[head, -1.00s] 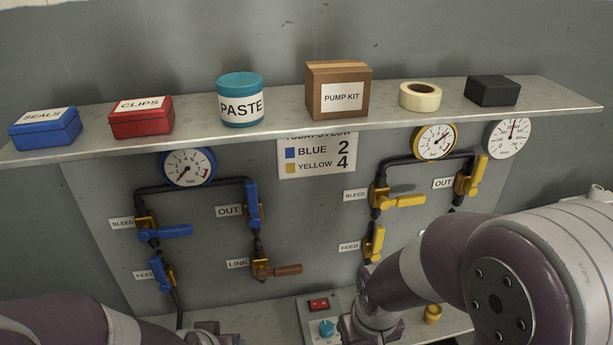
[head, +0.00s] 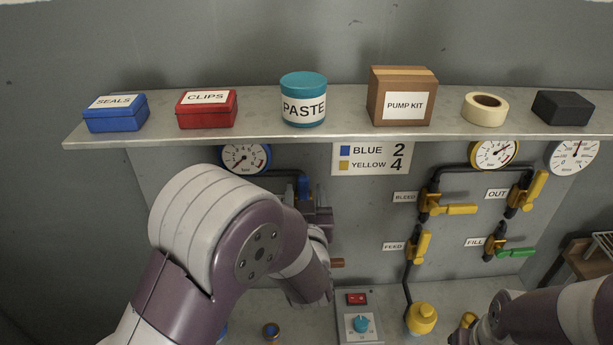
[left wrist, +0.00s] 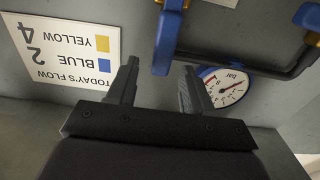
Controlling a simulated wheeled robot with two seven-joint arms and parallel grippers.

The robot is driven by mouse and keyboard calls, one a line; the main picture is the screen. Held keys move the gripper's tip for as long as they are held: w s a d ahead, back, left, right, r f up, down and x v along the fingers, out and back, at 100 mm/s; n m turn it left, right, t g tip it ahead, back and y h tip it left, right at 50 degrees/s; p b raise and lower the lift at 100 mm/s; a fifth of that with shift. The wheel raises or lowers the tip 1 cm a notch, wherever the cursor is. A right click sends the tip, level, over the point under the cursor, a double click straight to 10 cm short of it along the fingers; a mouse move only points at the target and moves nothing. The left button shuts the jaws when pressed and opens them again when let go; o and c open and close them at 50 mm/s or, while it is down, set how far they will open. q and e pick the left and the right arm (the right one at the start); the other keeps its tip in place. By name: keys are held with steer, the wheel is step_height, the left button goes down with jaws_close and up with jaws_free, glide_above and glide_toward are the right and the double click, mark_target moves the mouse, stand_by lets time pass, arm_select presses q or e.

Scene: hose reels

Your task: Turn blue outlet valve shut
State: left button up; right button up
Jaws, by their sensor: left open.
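The blue outlet valve (head: 303,186) shows only as a small upright blue piece past my left arm in the head view; its OUT label is hidden. In the left wrist view, its blue handle (left wrist: 167,42) runs along the pipe, its end near the gap between my left fingers. My left gripper (left wrist: 158,88) is open, with one finger either side of the handle's line and no clear contact. In the head view, the left gripper (head: 320,205) is at the valve. My right gripper (head: 474,330) is low at the right, its jaws unclear.
A shelf (head: 250,138) with boxes, a paste tub (head: 303,100) and tape overhangs the panel. The blue gauge (left wrist: 225,87) is close beside one left finger. The flow sign (head: 372,160) is right of the valve. Yellow valves (head: 430,202) stand farther right.

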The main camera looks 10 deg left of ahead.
mark_target(304, 186)
arm_select(q)
steer(key=x, duration=0.3)
steer(key=shift+w+a+r+p, duration=0.1)
steer(key=shift+w+a+p, duration=0.15)
steer(key=shift+w+p, duration=0.15)
steer(key=shift+w, duration=0.2)
jaws_close()
